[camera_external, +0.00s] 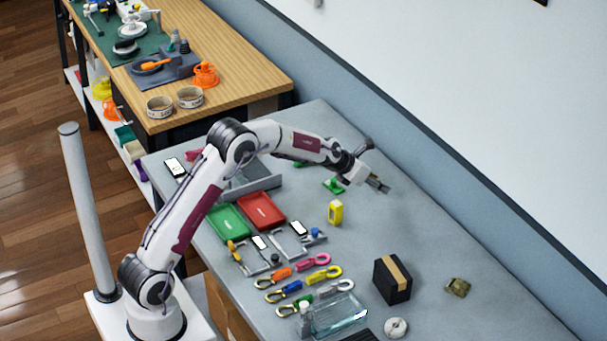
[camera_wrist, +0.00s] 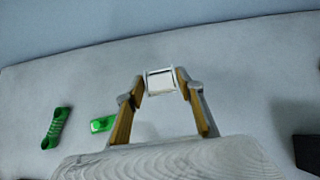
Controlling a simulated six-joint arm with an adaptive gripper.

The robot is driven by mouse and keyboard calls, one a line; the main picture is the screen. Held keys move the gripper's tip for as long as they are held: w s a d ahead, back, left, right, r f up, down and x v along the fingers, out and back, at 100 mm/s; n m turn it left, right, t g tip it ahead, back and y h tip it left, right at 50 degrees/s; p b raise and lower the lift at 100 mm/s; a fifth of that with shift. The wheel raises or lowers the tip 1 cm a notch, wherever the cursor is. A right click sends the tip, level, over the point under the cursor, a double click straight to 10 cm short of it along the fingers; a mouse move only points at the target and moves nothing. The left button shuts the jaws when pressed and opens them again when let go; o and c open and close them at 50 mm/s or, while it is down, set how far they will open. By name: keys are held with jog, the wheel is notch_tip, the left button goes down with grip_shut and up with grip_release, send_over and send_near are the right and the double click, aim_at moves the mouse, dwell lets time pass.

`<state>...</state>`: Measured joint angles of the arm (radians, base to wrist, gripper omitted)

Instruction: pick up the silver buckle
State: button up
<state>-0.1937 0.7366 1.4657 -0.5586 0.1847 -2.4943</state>
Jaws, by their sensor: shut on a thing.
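The silver buckle (camera_wrist: 161,70) is a small, pale, square frame. In the wrist view it sits between the two fingertips of my gripper (camera_wrist: 161,81), which is shut on it from left and right. Whether it touches the table is hard to tell. In the external view my gripper (camera_external: 380,186) is over the back part of the grey table, and the buckle is too small to make out there.
Green pieces (camera_wrist: 57,128) lie left of my gripper in the wrist view. A yellow block (camera_external: 335,212), a black box with a tan band (camera_external: 398,292), coloured clips (camera_external: 318,259) and red and green trays (camera_external: 261,210) stand on the table (camera_external: 440,240). A wall runs behind.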

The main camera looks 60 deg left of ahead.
jog(key=shift+r, duration=0.8)
